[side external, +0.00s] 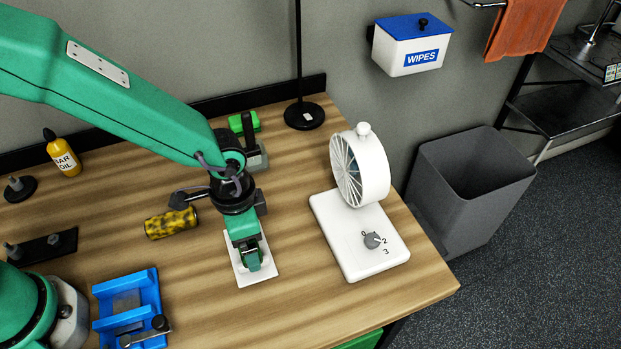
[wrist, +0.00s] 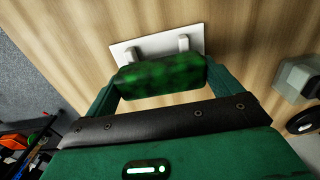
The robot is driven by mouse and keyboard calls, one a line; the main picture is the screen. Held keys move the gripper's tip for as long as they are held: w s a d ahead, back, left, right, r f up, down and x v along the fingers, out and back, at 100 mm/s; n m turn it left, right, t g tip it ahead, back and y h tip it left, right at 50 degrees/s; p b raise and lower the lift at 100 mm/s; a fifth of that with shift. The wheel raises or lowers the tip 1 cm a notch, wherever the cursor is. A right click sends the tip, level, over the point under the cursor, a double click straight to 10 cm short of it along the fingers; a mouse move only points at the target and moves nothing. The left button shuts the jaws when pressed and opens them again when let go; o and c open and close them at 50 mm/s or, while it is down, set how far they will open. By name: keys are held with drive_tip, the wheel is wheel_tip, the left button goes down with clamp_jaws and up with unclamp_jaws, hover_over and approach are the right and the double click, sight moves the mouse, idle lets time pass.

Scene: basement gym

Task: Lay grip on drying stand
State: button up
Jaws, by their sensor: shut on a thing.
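My gripper (side external: 246,252) points down over the white drying stand (side external: 264,271). In the wrist view my gripper (wrist: 163,84) is shut on a dark green mottled grip (wrist: 160,75), one finger at each end. The grip lies crosswise between the fingers. The drying stand (wrist: 122,51) is a white plate with two upright supports, seen just beyond the grip. The grip hides the near part of the plate. I cannot tell whether the grip touches the supports.
A yellow-and-black mottled cylinder (side external: 170,223) lies left of the stand. A white fan (side external: 372,172) stands to the right on its base. A blue fixture (side external: 147,289) is front left. A bottle (side external: 63,153) stands at the back left. Bare wood lies in front of the stand.

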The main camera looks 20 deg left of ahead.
drive_tip(key=shift+f, duration=0.2)
drive_tip(key=o, duration=0.7)
drive_tip(key=shift+r, duration=0.2)
drive_tip(key=shift+r, duration=3.75)
